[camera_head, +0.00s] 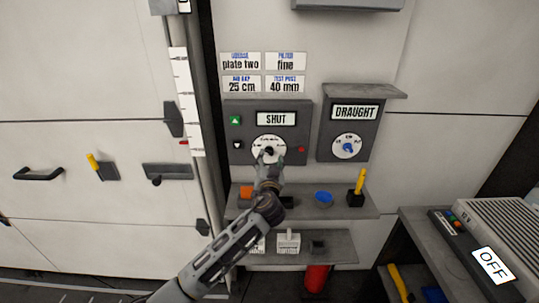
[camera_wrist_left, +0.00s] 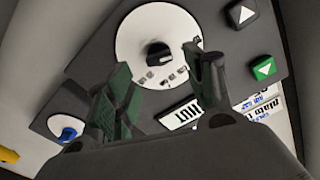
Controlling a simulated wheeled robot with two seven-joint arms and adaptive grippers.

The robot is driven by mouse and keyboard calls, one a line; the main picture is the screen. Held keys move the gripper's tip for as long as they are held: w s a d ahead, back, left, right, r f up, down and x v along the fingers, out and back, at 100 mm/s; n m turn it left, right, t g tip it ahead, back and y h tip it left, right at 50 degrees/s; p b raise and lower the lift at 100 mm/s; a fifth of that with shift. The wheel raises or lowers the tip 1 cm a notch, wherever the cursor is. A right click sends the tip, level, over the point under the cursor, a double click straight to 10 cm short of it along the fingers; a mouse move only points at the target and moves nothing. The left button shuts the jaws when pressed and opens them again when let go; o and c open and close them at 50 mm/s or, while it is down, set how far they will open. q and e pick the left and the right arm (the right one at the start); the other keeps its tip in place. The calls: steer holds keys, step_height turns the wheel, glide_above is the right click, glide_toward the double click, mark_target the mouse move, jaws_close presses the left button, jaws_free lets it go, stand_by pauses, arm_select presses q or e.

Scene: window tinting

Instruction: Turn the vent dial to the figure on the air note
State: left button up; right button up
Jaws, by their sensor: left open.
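A grey panel (camera_head: 238,107) with a "SHUT" display carries a white round dial with a dark knob (camera_wrist_left: 159,53). My left gripper (camera_head: 268,157) is open in front of this dial and covers its lower part. In the left wrist view, the open fingers (camera_wrist_left: 157,65) point toward the knob, with clear space between them; I cannot tell whether they touch it. A second panel labelled "DRAUGHT" (camera_head: 355,112) has a white dial with a blue knob (camera_head: 348,147). The air note (camera_head: 242,84) above reads "25 cm". My right gripper is not in view.
More notes sit around the air note, including "plate two" (camera_head: 240,64). A shelf (camera_head: 340,207) below holds a blue round item (camera_head: 323,198) and a yellow-handled tool (camera_head: 360,182). A grey unit with an "OFF" sign (camera_head: 493,264) stands at lower right.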

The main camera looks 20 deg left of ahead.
mark_target(269, 153)
arm_select(q)
steer(key=shift+x, duration=1.55)
steer(key=shift+w+a, duration=0.1)
steer(key=shift+w, duration=0.25)
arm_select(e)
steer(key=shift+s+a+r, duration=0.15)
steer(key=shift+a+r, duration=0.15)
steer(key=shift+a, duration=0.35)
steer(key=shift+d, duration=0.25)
arm_select(q)
steer(key=shift+c, duration=0.8)
steer(key=c, duration=0.9)
steer(key=shift+o, duration=0.2)
steer(key=shift+p, duration=0.3)
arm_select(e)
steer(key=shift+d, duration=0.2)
